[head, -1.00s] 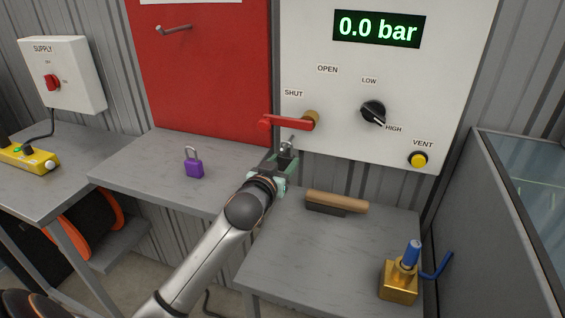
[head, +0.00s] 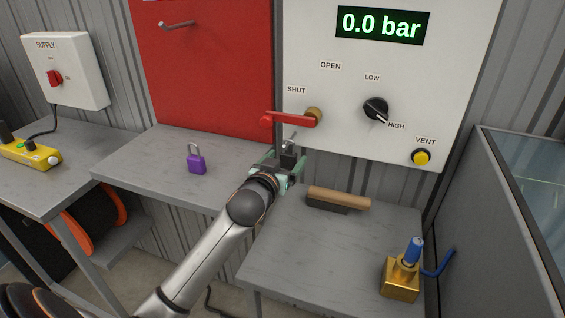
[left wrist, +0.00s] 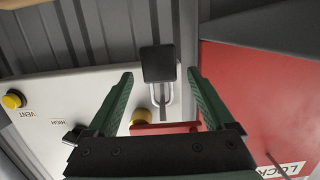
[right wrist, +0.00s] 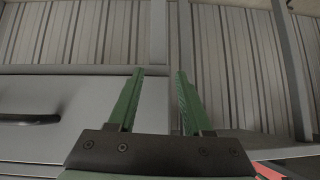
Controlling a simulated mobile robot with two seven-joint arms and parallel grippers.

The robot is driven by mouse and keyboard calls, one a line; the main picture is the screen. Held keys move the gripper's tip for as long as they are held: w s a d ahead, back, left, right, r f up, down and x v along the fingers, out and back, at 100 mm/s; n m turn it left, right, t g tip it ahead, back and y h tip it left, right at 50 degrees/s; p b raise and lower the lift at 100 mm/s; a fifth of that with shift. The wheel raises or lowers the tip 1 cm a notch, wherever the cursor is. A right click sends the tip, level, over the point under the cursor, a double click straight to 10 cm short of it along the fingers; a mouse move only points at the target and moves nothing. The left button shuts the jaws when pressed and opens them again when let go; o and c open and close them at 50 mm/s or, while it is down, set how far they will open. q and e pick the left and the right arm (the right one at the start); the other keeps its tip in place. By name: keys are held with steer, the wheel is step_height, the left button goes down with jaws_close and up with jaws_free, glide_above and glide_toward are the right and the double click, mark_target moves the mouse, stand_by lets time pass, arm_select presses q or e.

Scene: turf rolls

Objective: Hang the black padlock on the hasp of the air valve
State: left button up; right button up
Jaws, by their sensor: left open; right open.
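The black padlock (head: 288,157) is upright below the red handle of the air valve (head: 290,119), its shackle up at a small grey metal piece that looks like the hasp. The handle points left towards SHUT. In the left wrist view the padlock's black body (left wrist: 157,63) and its shackle show near the valve; I cannot tell for sure that the shackle is through the hasp. My left gripper (head: 285,163) is open around the padlock, with gaps on both sides in the wrist view. My right gripper (right wrist: 160,72) is open and empty, out of the head view.
A purple padlock (head: 196,164) stands on the left bench. A wooden-handled brush (head: 338,199) and a brass padlock-like block with a blue top (head: 401,279) are on the right bench. A glass-topped grey case (head: 500,220) stands at right. A red board (head: 205,80) hangs behind.

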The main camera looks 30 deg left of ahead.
arm_select(q)
steer(key=v, duration=1.2)
steer(key=shift+s, duration=0.2)
arm_select(e)
steer(key=shift+s, duration=0.2)
arm_select(q)
steer(key=shift+d, duration=0.15)
arm_select(e)
steer(key=shift+s, duration=0.1)
